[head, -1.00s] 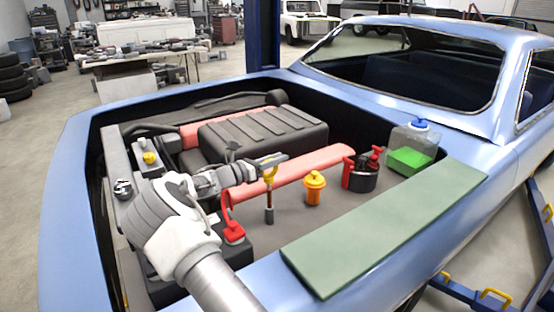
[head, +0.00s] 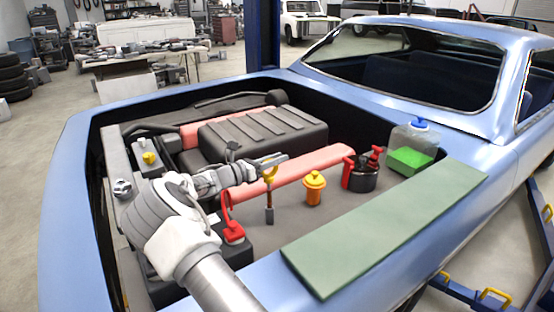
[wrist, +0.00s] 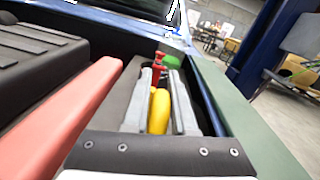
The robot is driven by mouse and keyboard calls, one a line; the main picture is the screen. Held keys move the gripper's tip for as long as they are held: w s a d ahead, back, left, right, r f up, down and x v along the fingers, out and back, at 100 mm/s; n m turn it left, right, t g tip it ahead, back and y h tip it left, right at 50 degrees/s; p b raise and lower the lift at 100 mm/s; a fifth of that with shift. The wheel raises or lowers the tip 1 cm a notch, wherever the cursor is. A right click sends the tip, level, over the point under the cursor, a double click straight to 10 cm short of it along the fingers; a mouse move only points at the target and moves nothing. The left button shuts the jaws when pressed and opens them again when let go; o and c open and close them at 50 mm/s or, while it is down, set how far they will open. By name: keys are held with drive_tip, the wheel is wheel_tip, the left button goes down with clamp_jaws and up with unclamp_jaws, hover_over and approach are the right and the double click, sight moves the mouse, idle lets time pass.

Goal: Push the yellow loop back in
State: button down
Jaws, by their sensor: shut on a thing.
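The yellow loop (head: 270,174) is the handle at the top of a thin upright stem (head: 269,198) in the engine bay. The stem's lower end stands in a short dark tube (head: 269,216). My gripper (head: 274,160) reaches in from the left and is shut on the yellow loop. In the wrist view the yellow loop (wrist: 158,112) lies between the two grey fingers of my gripper (wrist: 163,80). The stem below the loop is hidden in that view.
An orange-yellow cap (head: 313,188) stands just right of the tube. A red hooked part (head: 232,232) is at left. A red bar (head: 310,168) runs behind. A black-and-red container (head: 362,175) and a green-filled bottle (head: 410,150) are further right. A green mat (head: 385,230) covers the near fender.

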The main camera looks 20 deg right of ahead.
idle(0.4)
wheel_tip(320, 180, down, 7)
drive_tip(key=b, duration=0.2)
drive_tip(key=shift+f, duration=0.2)
drive_tip(key=c, duration=0.7)
unclamp_jaws()
drive_tip(key=shift+r, duration=0.1)
drive_tip(key=shift+c, duration=0.2)
drive_tip(key=shift+a, duration=0.15)
drive_tip(key=v, duration=1.7)
drive_tip(key=shift+a, duration=0.15)
drive_tip(key=shift+c, duration=0.2)
